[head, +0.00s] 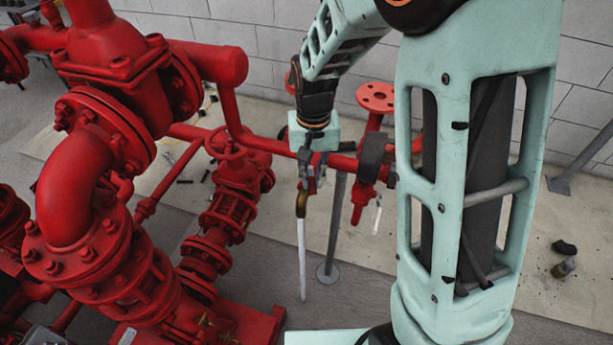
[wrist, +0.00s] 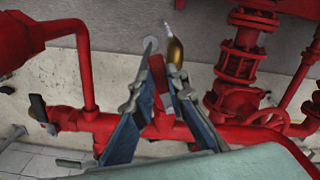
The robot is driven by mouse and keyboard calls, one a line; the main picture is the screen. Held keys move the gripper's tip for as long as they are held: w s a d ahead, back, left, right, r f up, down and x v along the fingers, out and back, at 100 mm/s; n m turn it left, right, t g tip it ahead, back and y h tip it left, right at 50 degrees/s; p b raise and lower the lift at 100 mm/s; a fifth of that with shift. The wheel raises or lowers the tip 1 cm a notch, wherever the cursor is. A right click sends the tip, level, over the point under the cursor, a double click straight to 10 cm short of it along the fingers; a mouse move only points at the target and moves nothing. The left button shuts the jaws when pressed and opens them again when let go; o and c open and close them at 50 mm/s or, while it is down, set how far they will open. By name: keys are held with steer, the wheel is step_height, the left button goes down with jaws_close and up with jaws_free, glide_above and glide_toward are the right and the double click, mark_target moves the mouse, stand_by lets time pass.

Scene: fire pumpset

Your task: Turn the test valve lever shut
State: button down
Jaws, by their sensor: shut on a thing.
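My gripper (head: 312,170) reaches down at the red pipe near the middle of the head view.
Large red flanged pipes (head: 85,180) and a red valve column (head: 232,205) stand left of my gripper. A grey pipe stand (head: 327,270) is close by. A block wall (head: 570,90) is behind.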

steer(key=shift+w+d+n, duration=0.15)
steer(key=shift+d+n, duration=0.35)
steer(key=shift+n, duration=0.5)
steer(key=shift+w+d+n, duration=0.2)
steer(key=shift+d+n, duration=0.25)
steer(key=shift+n, duration=0.55)
steer(key=shift+w+d+n, duration=0.15)
steer(key=shift+d+n, duration=0.35)
steer(key=shift+n, duration=0.5)
steer(key=c, duration=1.9)
jaws_free()
step_height(320, 180, up, 12)
steer(key=shift+c, duration=0.6)
